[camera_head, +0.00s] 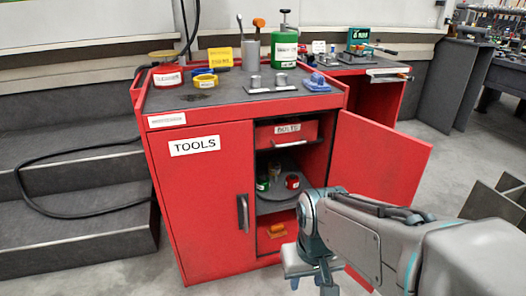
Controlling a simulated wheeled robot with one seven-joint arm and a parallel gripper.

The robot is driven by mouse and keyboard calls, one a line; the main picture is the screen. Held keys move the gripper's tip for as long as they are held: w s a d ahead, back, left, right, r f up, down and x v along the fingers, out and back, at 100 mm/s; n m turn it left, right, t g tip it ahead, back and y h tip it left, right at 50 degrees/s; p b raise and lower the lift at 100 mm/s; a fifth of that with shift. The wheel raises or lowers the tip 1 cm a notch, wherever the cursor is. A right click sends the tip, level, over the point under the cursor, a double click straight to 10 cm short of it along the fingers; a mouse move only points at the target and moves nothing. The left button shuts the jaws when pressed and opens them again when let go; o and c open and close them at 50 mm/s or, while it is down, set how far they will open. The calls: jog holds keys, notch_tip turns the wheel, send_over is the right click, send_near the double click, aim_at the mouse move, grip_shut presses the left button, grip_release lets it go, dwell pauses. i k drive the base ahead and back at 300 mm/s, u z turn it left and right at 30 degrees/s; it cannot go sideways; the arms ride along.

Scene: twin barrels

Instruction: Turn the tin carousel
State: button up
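The tin carousel (277,198) is a round grey platform inside the red cabinet, on the middle level below a drawer. A red tin (292,181) stands on its right side, and a green tin (262,184) on its left. Another tin sits behind them, partly hidden. The cabinet's right door (375,160) stands open. My arm crosses in front of the opening at the lower right and covers the carousel's right edge. My gripper (312,281) points down, low in front of the cabinet and apart from the carousel. Its fingers are too unclear to tell whether they are open.
The left door (205,205), labelled TOOLS, is shut, with a dark handle (243,212). A drawer (287,132) is above the carousel, and an orange-handled object (277,231) lies below it. Dark steps (75,180) rise at the left. Tools and containers stand on the cabinet top.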

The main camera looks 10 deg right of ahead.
aim_at(278, 192)
jog(key=u, duration=0.25)
jog(key=i, duration=0.95)
jog(key=z, duration=1.1)
